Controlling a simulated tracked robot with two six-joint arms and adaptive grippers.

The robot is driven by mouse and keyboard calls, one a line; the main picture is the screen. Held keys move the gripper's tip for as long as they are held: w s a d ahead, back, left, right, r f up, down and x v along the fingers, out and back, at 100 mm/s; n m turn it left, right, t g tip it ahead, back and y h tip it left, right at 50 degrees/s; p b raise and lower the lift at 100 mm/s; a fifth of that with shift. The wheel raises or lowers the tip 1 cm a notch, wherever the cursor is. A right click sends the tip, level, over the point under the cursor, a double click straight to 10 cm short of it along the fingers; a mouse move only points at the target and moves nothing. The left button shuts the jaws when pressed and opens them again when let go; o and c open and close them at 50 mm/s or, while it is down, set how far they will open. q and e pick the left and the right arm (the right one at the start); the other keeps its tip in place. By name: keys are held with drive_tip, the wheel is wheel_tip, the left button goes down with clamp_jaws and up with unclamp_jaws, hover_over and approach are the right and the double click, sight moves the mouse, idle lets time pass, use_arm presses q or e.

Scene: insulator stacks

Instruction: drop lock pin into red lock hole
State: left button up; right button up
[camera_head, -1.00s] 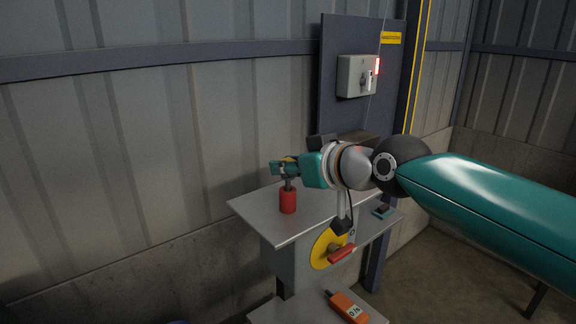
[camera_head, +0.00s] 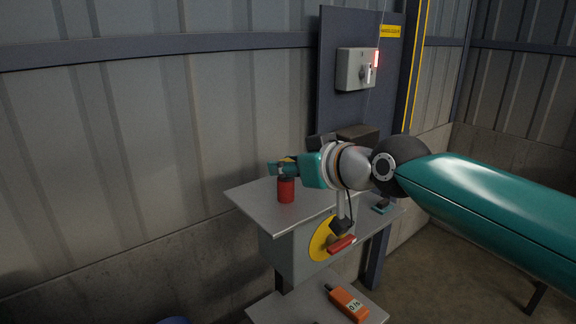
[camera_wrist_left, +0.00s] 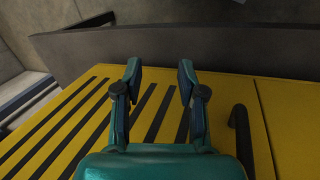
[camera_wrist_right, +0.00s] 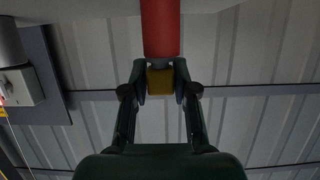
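The red lock cylinder (camera_head: 286,191) stands upright on the grey table top. My right gripper (camera_head: 284,168) is right above it. In the right wrist view the gripper (camera_wrist_right: 160,84) is shut on the yellow head of the lock pin (camera_wrist_right: 160,80). A dark part of the pin meets the end of the red cylinder (camera_wrist_right: 160,30), in line with it. The hole and any shaft inside are hidden. My left gripper (camera_wrist_left: 160,75) is open and empty in the left wrist view and does not show in the head view.
A grey switch box (camera_head: 356,69) is on the dark panel behind. A yellow disc with a red handle (camera_head: 341,244) is on the table's front. An orange meter (camera_head: 347,303) lies on the lower shelf. The left part of the table top is clear.

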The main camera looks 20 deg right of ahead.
sight(286, 160)
drive_tip(key=o, duration=0.3)
drive_tip(key=shift+o, duration=0.2)
drive_tip(key=shift+r+p, duration=0.65)
wheel_tip(286, 160, up, 9)
drive_tip(key=p, duration=1)
drive_tip(key=shift+w+a+r, duration=0.1)
drive_tip(key=shift+a+r, duration=0.05)
drive_tip(key=shift+r, duration=0.05)
